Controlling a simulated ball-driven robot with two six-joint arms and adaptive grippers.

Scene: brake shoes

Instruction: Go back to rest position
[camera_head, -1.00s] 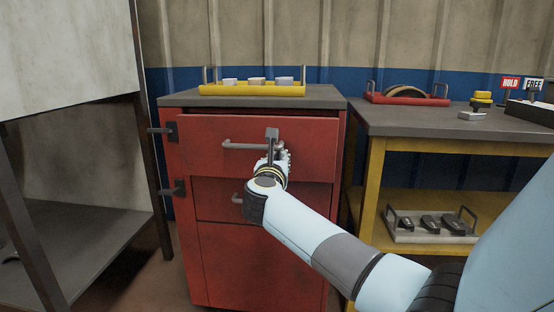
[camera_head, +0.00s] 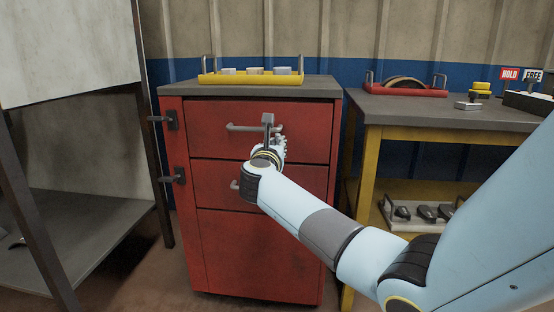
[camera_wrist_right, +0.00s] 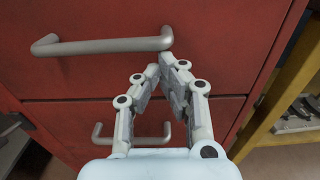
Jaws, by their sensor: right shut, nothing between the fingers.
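My right gripper (camera_head: 280,142) is in front of the top drawer (camera_head: 212,140) of the red cabinet, near the right end of its grey bar handle (camera_head: 245,128). In the right wrist view, the right gripper (camera_wrist_right: 160,68) has its fingertips together with nothing between them, just below the right end of the upper handle (camera_wrist_right: 100,46). I cannot tell whether it touches the drawer face. The top drawer looks flush with the cabinet. My left gripper is not in view.
A yellow tray (camera_head: 250,80) with several blocks stands on the cabinet. At right, a yellow-framed workbench (camera_head: 440,118) bears a red tray (camera_head: 405,92); a grey tray (camera_head: 415,224) with dark parts is on its lower shelf. A dark-framed rack (camera_head: 150,150) stands at left.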

